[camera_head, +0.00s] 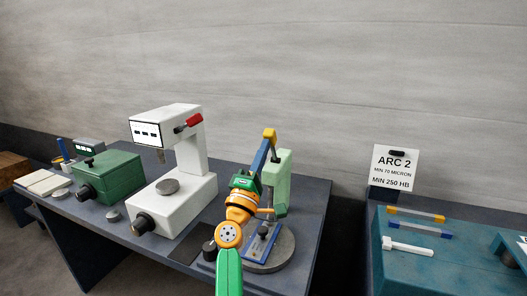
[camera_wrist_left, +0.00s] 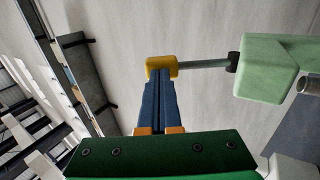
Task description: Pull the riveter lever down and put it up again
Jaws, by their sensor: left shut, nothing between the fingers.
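The riveter is a light green press (camera_head: 282,178) on a round grey base (camera_head: 272,255), at the right of the dark table; its body also shows in the left wrist view (camera_wrist_left: 268,68). Its lever is a thin grey rod (camera_wrist_left: 205,63) with a yellow knob (camera_wrist_left: 161,66). The knob (camera_head: 269,133) is near the top of the press in the head view, and the rod runs about level in the wrist view. My left gripper (camera_head: 265,145) is shut and empty. Its blue fingertips (camera_wrist_left: 157,78) are right at the knob, seemingly against it; exact contact is unclear. My right gripper is out of view.
A white machine with a red handle (camera_head: 188,122) and a green box (camera_head: 108,177) stand left on the dark table (camera_head: 312,215). A teal bench (camera_head: 400,270) with a sign (camera_head: 395,168) is at the right. The wall is behind.

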